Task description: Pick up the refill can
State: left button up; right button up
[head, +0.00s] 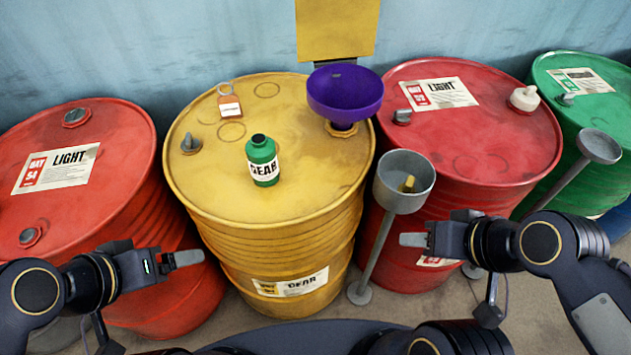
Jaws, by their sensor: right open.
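The refill can (263,163) is a small green bottle with a dark open mouth and a white GEAR label. It stands upright on top of the yellow drum (300,205). My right gripper (414,239) is open and empty, in front of the right red drum, to the right of and lower in the picture than the can. My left gripper (188,258) is left of and below the can, in front of the left red drum. Its fingers show edge-on, so its opening is unclear. Neither gripper touches the can.
A purple funnel (345,95) sits at the yellow drum's back right. A tag (229,104) and a grey cap (189,144) are also on it. A grey cup on a stand (404,185) rises between the yellow drum and the right red drum (500,125). The left red drum (110,205) is alongside.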

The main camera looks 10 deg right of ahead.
aim_at(260, 150)
jog(key=l+u, duration=0.25)
jog(key=u, duration=0.2)
jog(key=l+u, duration=0.25)
jog(key=u, duration=0.15)
jog(key=l+u, duration=0.2)
jog(key=u, duration=0.25)
